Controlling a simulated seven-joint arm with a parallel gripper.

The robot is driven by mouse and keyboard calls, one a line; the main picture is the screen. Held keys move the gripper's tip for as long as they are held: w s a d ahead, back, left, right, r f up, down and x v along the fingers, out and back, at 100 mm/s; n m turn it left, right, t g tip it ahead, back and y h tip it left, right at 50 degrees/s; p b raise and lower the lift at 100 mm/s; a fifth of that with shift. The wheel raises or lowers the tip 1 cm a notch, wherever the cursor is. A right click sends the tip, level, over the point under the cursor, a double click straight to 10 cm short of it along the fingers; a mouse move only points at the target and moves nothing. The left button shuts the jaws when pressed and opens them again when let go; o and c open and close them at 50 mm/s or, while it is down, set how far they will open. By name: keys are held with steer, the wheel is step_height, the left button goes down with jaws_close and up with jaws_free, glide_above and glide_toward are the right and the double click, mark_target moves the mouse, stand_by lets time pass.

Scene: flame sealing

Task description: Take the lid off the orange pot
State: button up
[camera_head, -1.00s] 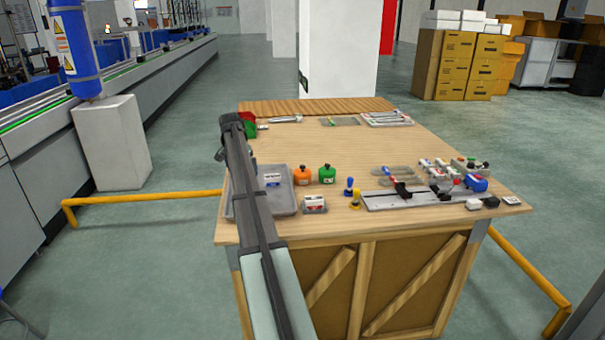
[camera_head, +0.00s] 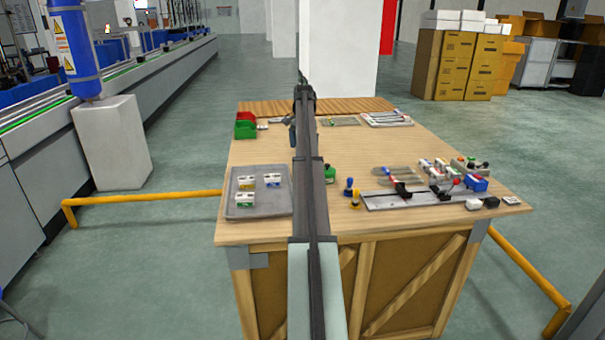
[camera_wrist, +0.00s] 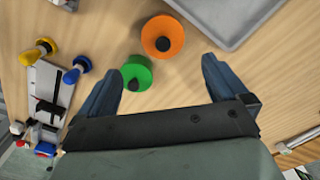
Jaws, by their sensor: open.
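In the wrist view the orange pot (camera_wrist: 176,30), round with a dark knob at the middle of its lid, stands on the wooden table. My gripper (camera_wrist: 160,70) is open and empty, its two blue-grey fingers well apart. The orange pot lies ahead of the fingertips, roughly midway between them and apart from both. The green pot (camera_wrist: 146,68), also with a dark knob, stands close to the orange pot, nearer the left finger. In the head view my arm hides the orange pot; only part of the green pot (camera_head: 330,173) shows beside it.
A grey tray (camera_head: 240,211) with several small boxes lies left of my arm; its edge (camera_wrist: 232,42) shows near the orange pot in the wrist view. Blue and yellow stamp-like pieces (camera_head: 350,187) and a metal rail (camera_head: 415,199) stand to the right. Bins (camera_head: 245,126) stand at the back left.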

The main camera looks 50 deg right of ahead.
steer(key=f, duration=1)
steer(key=shift+w+f, duration=0.25)
steer(key=c, duration=0.9)
